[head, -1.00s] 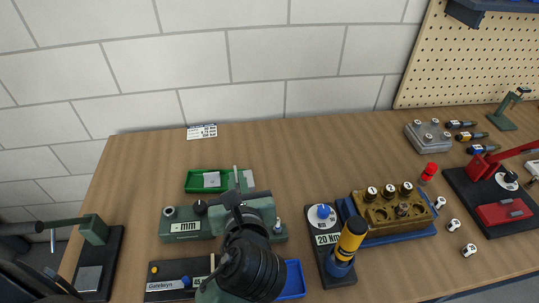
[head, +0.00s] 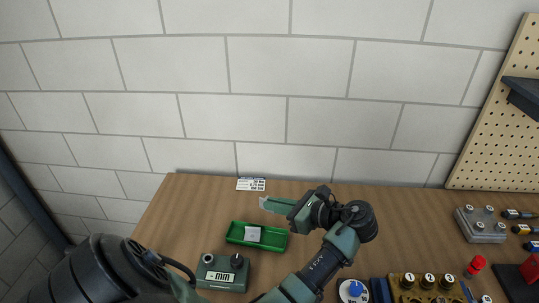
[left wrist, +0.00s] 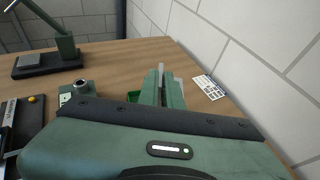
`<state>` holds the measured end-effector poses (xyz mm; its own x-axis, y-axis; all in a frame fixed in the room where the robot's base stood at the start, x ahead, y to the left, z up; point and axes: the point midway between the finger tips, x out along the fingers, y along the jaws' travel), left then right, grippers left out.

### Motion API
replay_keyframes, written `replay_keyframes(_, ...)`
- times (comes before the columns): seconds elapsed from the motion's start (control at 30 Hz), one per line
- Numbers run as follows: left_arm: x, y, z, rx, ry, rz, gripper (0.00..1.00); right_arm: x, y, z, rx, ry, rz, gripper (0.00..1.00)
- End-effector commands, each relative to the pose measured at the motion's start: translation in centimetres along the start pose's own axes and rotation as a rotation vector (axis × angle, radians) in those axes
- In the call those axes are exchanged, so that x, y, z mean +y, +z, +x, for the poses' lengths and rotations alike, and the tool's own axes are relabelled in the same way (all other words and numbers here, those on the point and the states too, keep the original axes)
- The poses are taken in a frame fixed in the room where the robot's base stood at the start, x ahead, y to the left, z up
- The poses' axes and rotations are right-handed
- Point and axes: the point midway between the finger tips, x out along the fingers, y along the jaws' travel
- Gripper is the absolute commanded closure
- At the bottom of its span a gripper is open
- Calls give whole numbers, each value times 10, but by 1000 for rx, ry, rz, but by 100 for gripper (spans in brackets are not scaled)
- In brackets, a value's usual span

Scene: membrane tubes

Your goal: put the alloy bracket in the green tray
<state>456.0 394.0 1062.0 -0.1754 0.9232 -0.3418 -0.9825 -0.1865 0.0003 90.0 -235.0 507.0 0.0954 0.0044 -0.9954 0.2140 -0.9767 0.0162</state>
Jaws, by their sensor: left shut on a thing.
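The green tray (head: 283,246) stands on the bench left of the middle in the head view, with a flat pale grey square piece (head: 253,234) lying in it. My left gripper (head: 275,205) is above and behind the tray's right end, its fingers pointing left. It is shut on a pale grey piece, seemingly the alloy bracket (head: 265,203), mostly hidden between the fingers. In the left wrist view the fingers (left wrist: 165,92) hold a thin grey upright piece (left wrist: 168,78). My right gripper is not in view.
A green gauge block marked mm (head: 222,272) stands in front of the tray. A label card (head: 250,184) lies near the wall. A brass block with numbered sockets (head: 425,288), a red-capped item (head: 475,265) and a grey box (head: 481,225) stand to the right.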

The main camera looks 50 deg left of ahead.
Motion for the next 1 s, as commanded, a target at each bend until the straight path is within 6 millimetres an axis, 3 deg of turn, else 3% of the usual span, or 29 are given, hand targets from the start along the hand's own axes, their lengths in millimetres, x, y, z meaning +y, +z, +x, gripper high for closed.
replay_keyframes(0.2,1,-57,21,-1,1,7,100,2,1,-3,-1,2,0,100)
replay_keyframes(0.4,0,-97,35,0,-2,3,100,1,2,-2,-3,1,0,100)
replay_keyframes(0.8,0,-139,51,0,-3,3,100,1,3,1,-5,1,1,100)
replay_keyframes(1.0,1,-147,53,6,-2,4,100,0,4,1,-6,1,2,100)
